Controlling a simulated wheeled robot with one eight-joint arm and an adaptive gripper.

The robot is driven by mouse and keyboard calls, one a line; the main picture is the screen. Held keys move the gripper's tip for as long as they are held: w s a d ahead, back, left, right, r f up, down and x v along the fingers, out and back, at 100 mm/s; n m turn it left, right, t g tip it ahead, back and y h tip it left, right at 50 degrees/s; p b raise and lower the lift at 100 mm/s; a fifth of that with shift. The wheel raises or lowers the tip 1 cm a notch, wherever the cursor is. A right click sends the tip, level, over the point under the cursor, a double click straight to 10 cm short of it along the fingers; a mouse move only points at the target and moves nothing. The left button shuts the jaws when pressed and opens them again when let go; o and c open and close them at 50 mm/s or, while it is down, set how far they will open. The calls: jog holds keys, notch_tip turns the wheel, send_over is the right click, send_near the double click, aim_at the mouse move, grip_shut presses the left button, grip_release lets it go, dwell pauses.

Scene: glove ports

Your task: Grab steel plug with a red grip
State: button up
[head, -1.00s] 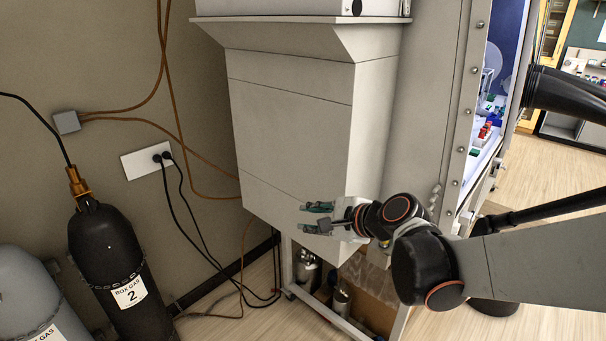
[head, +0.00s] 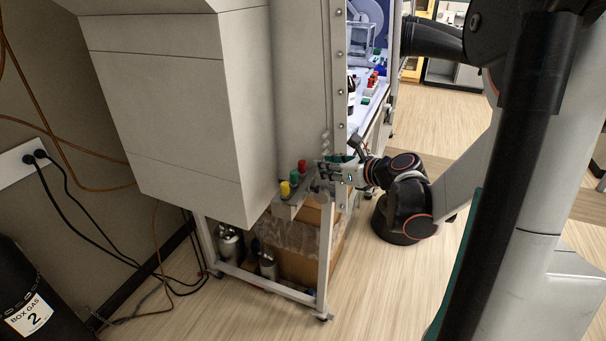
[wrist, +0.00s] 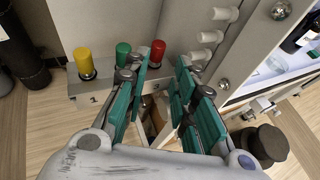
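A steel plug with a red grip (head: 302,166) stands upright at the right end of a small grey shelf (head: 290,208) on the side of the cabinet. It also shows in the wrist view (wrist: 157,51), just beyond my gripper's left finger. A green-gripped plug (head: 294,177) and a yellow-gripped plug (head: 285,189) stand beside it in a row. My gripper (head: 335,170) is just right of the red grip in the head view. In the wrist view my gripper (wrist: 163,85) has its teal-padded fingers spread with nothing between them. The red plug's lower part is partly hidden by the finger.
White knobs (wrist: 221,14) line the cabinet panel right of the plugs. The cabinet's bulky grey housing (head: 170,100) stands left of the shelf. A cardboard box (head: 298,250) and metal canisters (head: 229,245) sit on the stand below. Open floor lies at the right.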

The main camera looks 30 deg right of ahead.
aim_at(304, 163)
jog(key=b+x, duration=0.3)
jog(key=x, duration=0.9)
jog(key=shift+a, duration=0.1)
jog(key=shift+s, duration=0.15)
grip_shut()
